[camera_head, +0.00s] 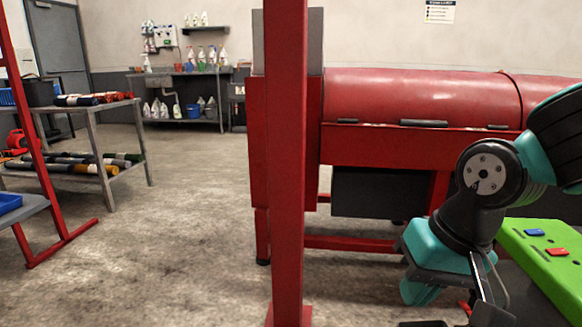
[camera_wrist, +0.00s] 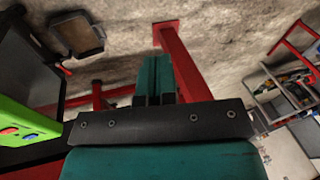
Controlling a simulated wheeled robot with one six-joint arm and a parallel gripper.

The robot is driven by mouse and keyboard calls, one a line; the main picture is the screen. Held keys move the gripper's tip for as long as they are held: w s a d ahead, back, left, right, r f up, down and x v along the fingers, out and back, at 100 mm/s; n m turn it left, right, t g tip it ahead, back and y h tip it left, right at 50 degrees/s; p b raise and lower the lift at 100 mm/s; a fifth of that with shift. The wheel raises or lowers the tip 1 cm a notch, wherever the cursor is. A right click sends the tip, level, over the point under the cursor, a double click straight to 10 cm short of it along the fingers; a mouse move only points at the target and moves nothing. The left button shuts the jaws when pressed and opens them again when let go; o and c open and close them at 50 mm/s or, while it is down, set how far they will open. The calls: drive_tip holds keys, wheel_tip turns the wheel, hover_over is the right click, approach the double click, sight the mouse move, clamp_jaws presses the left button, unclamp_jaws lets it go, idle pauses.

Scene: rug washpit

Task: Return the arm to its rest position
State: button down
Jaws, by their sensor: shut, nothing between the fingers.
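My gripper (camera_head: 418,292) is at the lower right of the head view, at the end of my dark and teal arm, which bends down from the right edge. Its teal fingers point downward. In the wrist view my gripper (camera_wrist: 153,80) shows with its two teal fingers together, shut and empty, above the concrete floor. It is apart from the green panel (camera_head: 517,238), which lies to its right in the head view. That panel carries a blue and a red button, and also shows at the left of the wrist view (camera_wrist: 20,122).
A red post (camera_head: 287,160) stands upright left of my gripper. Behind is a large red machine (camera_head: 420,95) with a drum-like cover. A metal rack (camera_head: 92,108) with rolled items stands at the left. The floor (camera_head: 190,230) between rack and post is clear.

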drive_tip(key=s+a+r+n+g+y+p, duration=0.15)
drive_tip(key=s+r+n, duration=0.25)
drive_tip(key=s+n, duration=0.5)
wheel_tip(320, 180, up, 38)
drive_tip(key=s+m+p, duration=0.1)
drive_tip(key=m+p, duration=0.1)
drive_tip(key=p, duration=3.5)
drive_tip(key=shift+p, duration=0.4)
drive_tip(key=shift+f, duration=0.15)
